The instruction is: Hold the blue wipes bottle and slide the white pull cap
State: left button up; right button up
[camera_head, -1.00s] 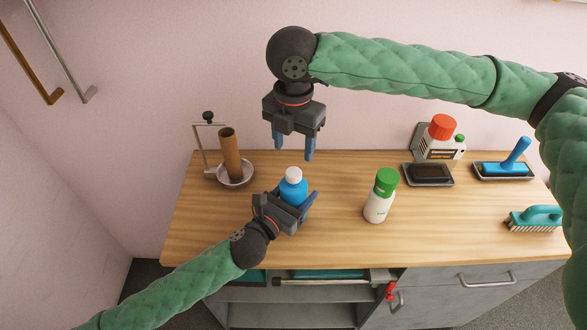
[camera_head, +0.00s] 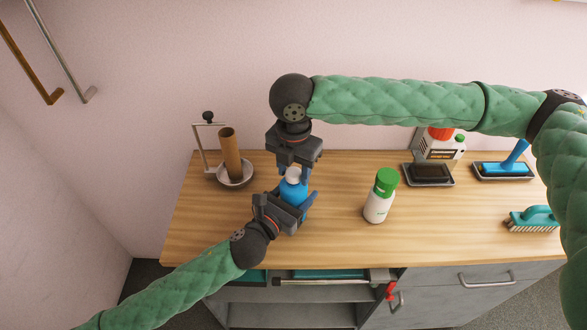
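The blue wipes bottle (camera_head: 294,193) stands upright on the wooden tabletop, left of centre, with its white pull cap (camera_head: 293,175) on top. My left gripper (camera_head: 297,203) reaches in from the lower left, its fingers around the bottle's body, and looks shut on it. My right gripper (camera_head: 293,170) points down from above, its blue fingers apart, one on each side of the white cap. I cannot tell whether these fingers touch the cap. My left gripper hides the bottle's lower part.
A white bottle with a green cap (camera_head: 379,196) stands to the right. A paper-roll holder (camera_head: 234,170) stands at the left. A dark sponge tray (camera_head: 428,175), a white jug (camera_head: 440,146), a blue-handled brush (camera_head: 510,160) and a teal brush (camera_head: 536,218) are at the right.

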aim_at(294, 172)
grip_shut()
jog(key=shift+r, duration=1.05)
jog(key=shift+o, duration=1.6)
grip_release()
notch_tip(294, 172, up, 12)
pick_arm(q)
jog(key=o, duration=1.4)
